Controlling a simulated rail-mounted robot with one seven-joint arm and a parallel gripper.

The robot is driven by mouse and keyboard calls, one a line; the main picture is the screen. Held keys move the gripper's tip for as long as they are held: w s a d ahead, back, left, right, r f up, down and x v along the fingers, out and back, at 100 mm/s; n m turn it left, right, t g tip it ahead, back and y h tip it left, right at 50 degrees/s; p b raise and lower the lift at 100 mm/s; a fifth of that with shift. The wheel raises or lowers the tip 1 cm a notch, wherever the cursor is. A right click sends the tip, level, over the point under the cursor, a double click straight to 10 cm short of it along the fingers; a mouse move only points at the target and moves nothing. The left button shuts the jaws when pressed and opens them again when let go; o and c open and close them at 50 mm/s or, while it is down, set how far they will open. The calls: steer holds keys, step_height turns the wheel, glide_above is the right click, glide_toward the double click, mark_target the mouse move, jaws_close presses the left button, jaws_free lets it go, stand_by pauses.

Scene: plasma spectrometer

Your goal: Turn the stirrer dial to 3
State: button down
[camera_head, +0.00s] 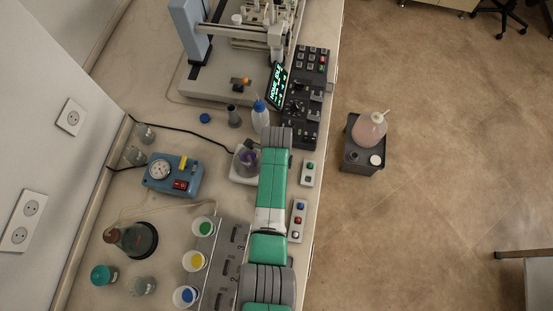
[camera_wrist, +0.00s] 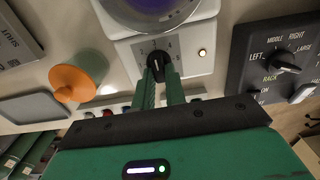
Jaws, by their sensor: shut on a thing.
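The magnetic stirrer is a white unit, and its plate (camera_head: 243,178) shows left of my arm in the head view, with a flask of purple liquid (camera_head: 246,157) on it. In the wrist view the front panel (camera_wrist: 190,42) carries a black stirrer dial (camera_wrist: 156,66) with a printed scale behind it and a lit lamp (camera_wrist: 204,53) to its right. My gripper (camera_wrist: 159,80) has its two green fingers on either side of the dial and is shut on it. The exact number the dial points to is too small to read. My arm hides the dial in the head view.
A black control box (camera_wrist: 270,60) with a LEFT/MIDDLE/RIGHT rack knob stands right of the stirrer. An orange-topped container (camera_wrist: 72,84) is on the left in the wrist view. Small button boxes (camera_head: 310,173) lie right of my arm; a blue-capped bottle (camera_head: 260,115) stands behind the stirrer.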

stand_by(0.4)
steer(key=c, duration=1.4)
jaws_free()
steer(key=shift+c, duration=0.2)
step_height(320, 180, up, 8)
steer(key=shift+f+p, duration=0.1)
steer(key=shift+p, duration=0.35)
